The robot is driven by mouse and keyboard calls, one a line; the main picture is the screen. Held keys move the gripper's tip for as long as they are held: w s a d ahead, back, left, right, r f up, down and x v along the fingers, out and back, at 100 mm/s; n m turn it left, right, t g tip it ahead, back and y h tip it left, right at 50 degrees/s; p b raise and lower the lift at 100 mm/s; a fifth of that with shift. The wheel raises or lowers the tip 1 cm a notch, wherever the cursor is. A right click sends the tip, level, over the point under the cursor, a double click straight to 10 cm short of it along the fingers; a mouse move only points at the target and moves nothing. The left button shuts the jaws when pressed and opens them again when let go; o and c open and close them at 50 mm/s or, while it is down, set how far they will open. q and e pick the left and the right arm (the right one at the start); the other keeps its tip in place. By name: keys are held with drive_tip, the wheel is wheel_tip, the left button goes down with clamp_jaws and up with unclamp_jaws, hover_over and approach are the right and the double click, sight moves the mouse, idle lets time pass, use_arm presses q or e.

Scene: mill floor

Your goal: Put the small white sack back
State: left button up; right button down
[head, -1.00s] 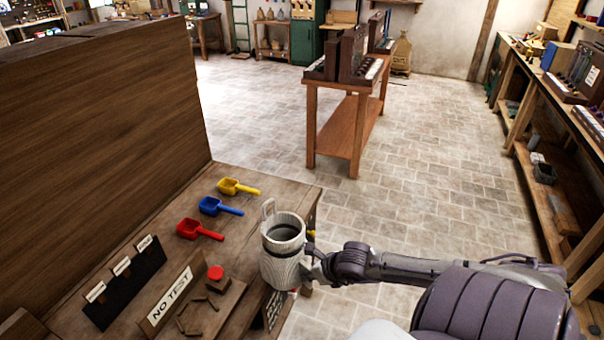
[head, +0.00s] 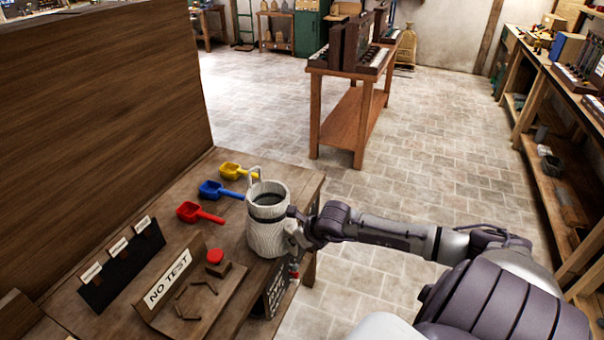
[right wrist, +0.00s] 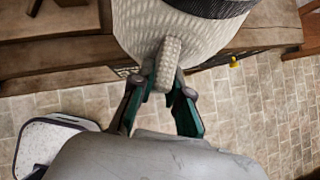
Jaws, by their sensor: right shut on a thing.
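The small white sack (head: 267,232) is a pale woven, upright, open-topped container, dark inside, with a loop standing at its rim. In the head view it is at the right edge of the wooden bench; whether it touches the top I cannot tell. My right gripper (head: 293,226) is at its right side. In the right wrist view the gripper (right wrist: 163,93) is shut on the woven strap hanging from the sack (right wrist: 145,22). My left gripper is not in view.
A tall wooden panel (head: 100,110) stands behind. Another table (head: 352,110) stands across the open tiled floor.

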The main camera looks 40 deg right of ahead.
drive_tip(key=w+b, duration=0.1)
drive_tip(key=w, duration=0.1)
drive_tip(key=shift+w+f, duration=0.15)
drive_tip(key=shift+w, duration=0.25)
drive_tip(key=w, duration=0.1)
drive_tip(key=w+b, duration=0.1)
drive_tip(key=w, duration=0.1)
drive_tip(key=w+b, duration=0.1)
drive_tip(key=w, duration=0.1)
drive_tip(key=shift+f, duration=0.25)
drive_tip(key=shift+f+b, duration=0.8)
drive_tip(key=shift+b, duration=0.2)
drive_tip(key=c, duration=1.1)
unclamp_jaws()
drive_tip(key=shift+o, duration=0.2)
